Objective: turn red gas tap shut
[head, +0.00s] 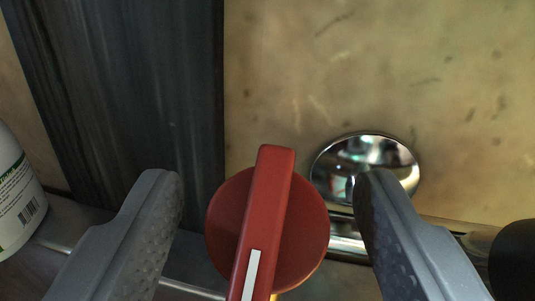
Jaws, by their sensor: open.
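The red gas tap (310,228) is at the lower middle of the head view. It has a round red body with a raised red bar handle across it, and a white line marks the bar's lower end. The bar stands near upright in the picture, its top leaning slightly right. My gripper (268,190) is open, with one grey finger left of the tap and one right of it. Gaps show between both fingers and the tap. The bar's lowest end is cut off by the frame edge.
A shiny chrome disc (365,160) sits behind the right finger, with a metal pipe (350,241) below it. A dark upright post (135,90) stands at left against the tan clay wall (400,60). A white labelled bottle (15,195) is at far left. A black rounded object (515,260) is at far right.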

